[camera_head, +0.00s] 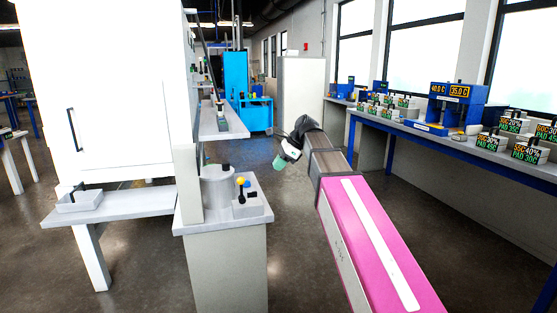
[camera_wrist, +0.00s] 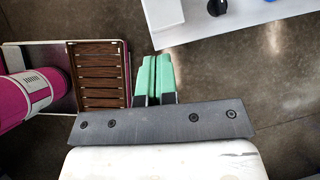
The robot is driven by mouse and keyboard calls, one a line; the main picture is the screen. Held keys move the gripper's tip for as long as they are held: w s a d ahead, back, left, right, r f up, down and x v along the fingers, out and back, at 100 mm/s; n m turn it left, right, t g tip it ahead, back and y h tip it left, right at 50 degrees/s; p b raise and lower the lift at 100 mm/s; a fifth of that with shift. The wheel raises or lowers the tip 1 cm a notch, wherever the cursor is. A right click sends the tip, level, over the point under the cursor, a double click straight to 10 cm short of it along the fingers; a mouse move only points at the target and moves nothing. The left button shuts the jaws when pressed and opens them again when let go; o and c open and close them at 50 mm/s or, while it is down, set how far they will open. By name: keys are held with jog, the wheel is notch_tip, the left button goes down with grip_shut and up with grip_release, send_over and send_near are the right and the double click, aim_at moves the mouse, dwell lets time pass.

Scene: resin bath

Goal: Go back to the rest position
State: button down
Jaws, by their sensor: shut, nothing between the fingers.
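My gripper (camera_head: 280,162) hangs at the end of my raised arm in the head view, over the open floor right of the pale pedestal. In the wrist view its two green fingers (camera_wrist: 159,76) lie together, shut with nothing between them. The gripper touches nothing that I can see. Part of my own pink base and column shows at the left of the wrist view.
A pedestal (camera_head: 232,218) with a grey cylinder (camera_head: 218,187) and a yellow-knobbed lever (camera_head: 241,183) stands left of my gripper. A large white cabinet (camera_head: 95,95) is farther left. A blue bench (camera_head: 420,133) with labelled devices runs along the right. The floor (camera_head: 140,250) between is clear.

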jog(key=s+d+f+n+h, duration=0.2)
jog(key=s+d+f+n, duration=0.3)
jog(key=f, duration=0.7)
jog(key=s+d+f+n+h, duration=0.2)
jog(key=s+d+f+n, duration=0.3)
jog(key=f, duration=0.8)
jog(key=s+d+f+n+h, duration=0.3)
jog(key=s+d+f+n, duration=0.2)
jog(key=f, duration=0.8)
jog(key=s+d, duration=0.2)
jog(key=d, duration=0.2)
jog(key=shift+s+d+n, duration=0.3)
jog(key=shift+d+n, duration=0.1)
